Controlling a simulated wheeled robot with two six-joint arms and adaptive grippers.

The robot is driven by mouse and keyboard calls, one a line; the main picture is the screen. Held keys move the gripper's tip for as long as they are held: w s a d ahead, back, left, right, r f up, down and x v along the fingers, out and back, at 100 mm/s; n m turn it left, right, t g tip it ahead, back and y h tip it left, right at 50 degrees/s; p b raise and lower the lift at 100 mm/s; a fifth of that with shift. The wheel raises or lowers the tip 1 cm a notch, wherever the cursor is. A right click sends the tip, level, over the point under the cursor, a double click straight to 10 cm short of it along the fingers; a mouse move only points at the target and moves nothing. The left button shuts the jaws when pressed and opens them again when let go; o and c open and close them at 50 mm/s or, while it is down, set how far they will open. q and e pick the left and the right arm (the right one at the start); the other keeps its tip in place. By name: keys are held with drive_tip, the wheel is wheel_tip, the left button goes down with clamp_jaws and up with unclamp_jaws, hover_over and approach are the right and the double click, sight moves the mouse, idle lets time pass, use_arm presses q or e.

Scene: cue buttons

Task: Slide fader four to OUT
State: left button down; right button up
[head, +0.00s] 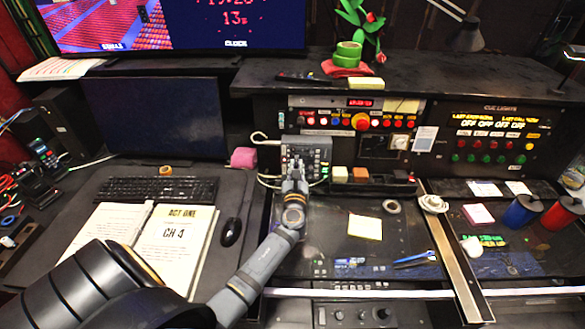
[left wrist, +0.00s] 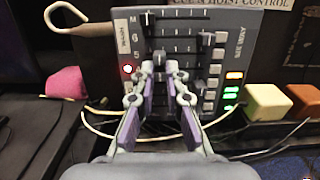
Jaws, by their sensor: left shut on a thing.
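The grey fader panel (head: 318,153) stands upright at the back of the desk, and it fills the top middle of the left wrist view (left wrist: 222,50). My left gripper (head: 294,170) is at the panel's face. In the left wrist view its fingertips (left wrist: 159,68) are close together over the lower left slots, shut on a fader cap. The fingers mostly hide that cap, and I cannot read its number or the OUT mark. My right gripper is not in view.
An orange block (left wrist: 265,102) and a white block stand right of the panel. A pale hook (left wrist: 66,22) and a pink block (left wrist: 66,83) are at its left. Thin cables loop below it. An open script (head: 180,235) and keyboard (head: 155,189) lie left of my arm.

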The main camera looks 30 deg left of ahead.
use_arm(q)
drive_tip(key=w+d, duration=0.2)
drive_tip(key=d, duration=0.1)
drive_tip(key=d+b, duration=0.1)
drive_tip(key=shift+w+d, duration=0.3)
drive_tip(key=shift+w, duration=0.1)
drive_tip(key=shift+s+a, duration=0.1)
drive_tip(key=shift+a, duration=0.05)
drive_tip(key=c, duration=1.4)
unclamp_jaws()
drive_tip(key=shift+d, duration=0.25)
drive_tip(key=shift+o, duration=0.2)
drive_tip(key=shift+a+r, duration=0.1)
drive_tip(key=shift+a, duration=0.05)
wheel_tip(320, 180, up, 10)
hover_over(312, 159)
drive_tip(key=v, duration=0.4)
